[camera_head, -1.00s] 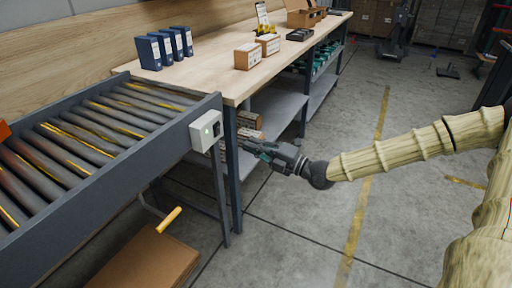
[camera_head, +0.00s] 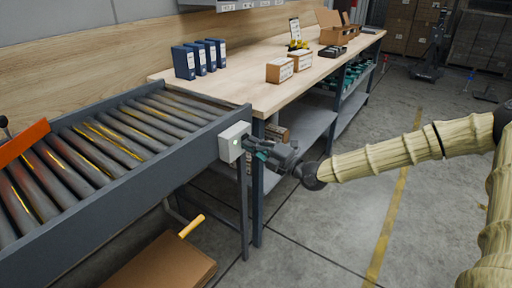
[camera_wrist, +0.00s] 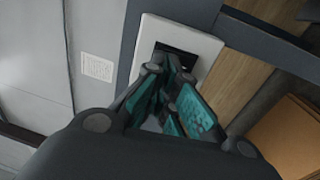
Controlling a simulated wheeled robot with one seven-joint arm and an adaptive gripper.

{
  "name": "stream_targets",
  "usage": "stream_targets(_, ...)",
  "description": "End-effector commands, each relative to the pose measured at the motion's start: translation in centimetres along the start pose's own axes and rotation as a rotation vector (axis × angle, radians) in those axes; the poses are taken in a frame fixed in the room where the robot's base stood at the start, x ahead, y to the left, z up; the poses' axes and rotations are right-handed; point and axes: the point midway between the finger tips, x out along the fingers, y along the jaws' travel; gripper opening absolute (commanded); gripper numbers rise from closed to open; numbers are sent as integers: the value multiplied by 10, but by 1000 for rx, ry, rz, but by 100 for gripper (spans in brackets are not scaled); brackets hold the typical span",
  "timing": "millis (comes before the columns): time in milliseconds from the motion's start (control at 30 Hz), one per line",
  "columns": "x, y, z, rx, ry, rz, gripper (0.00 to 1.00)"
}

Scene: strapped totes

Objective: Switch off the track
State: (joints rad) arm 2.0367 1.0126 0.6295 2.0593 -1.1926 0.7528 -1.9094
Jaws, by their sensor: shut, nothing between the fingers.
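The track is a roller conveyor (camera_head: 120,182) with a dark frame, on the left in the head view. In the wrist view the box's pale plate (camera_wrist: 205,43) has a dark recess (camera_wrist: 176,55), partly hidden behind my fingers. My gripper (camera_head: 250,146) is shut and empty, with its fingertips at the box's right-hand face. It also shows in the wrist view (camera_wrist: 172,70), its tips over the dark recess. I cannot tell whether they touch it.
A wooden workbench (camera_head: 262,92) with blue binders (camera_head: 200,57) and small cartons (camera_head: 280,71) stands behind the conveyor's end. Its dark leg is close to my gripper. A cardboard box (camera_head: 165,262) lies below the conveyor.

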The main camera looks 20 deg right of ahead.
Motion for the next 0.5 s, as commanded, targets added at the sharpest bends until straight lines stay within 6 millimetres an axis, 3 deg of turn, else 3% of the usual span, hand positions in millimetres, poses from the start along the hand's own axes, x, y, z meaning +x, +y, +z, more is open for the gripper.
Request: stream_targets(500, 8, 8, -1, -2, 2, -60, 0)
